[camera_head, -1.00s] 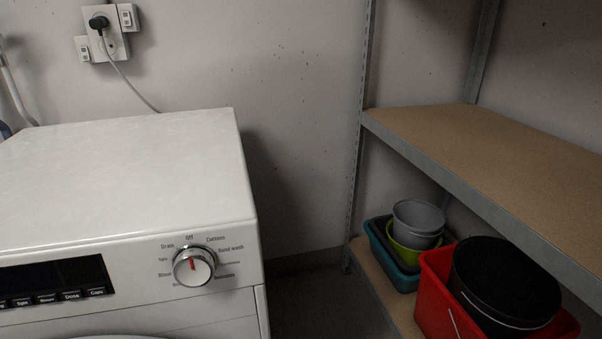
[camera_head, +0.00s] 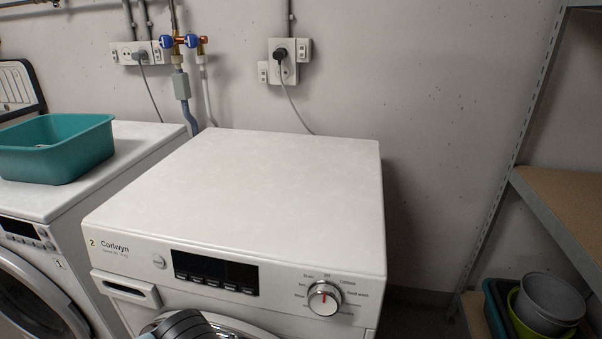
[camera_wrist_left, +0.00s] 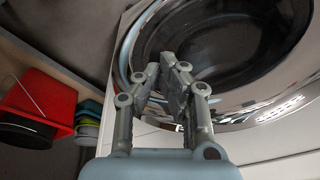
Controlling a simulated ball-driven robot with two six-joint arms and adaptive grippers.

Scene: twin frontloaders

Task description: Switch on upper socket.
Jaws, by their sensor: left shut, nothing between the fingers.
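A wall socket plate (camera_head: 284,62) with a black plug (camera_head: 281,53) and grey cord is above the back of the nearer washing machine. A white switch (camera_head: 305,50) is at its upper right and another switch (camera_head: 263,72) at its lower left. Their on or off state is too small to tell. My left gripper (camera_wrist_left: 166,72) shows in the left wrist view, with fingers together and empty, in front of a round machine door (camera_wrist_left: 215,45). It is far from the socket. A dark grey part at the bottom of the head view may be my arm. My right gripper is not in view.
A washing machine (camera_head: 250,180) with a knob (camera_head: 324,298) stands in front of the socket; its top is clear. A second machine (camera_head: 150,140) at left carries a teal basin (camera_head: 60,148). Pipes with blue valves and another socket group (camera_head: 137,53) are on the wall. A shelf (camera_head: 560,205) is at right.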

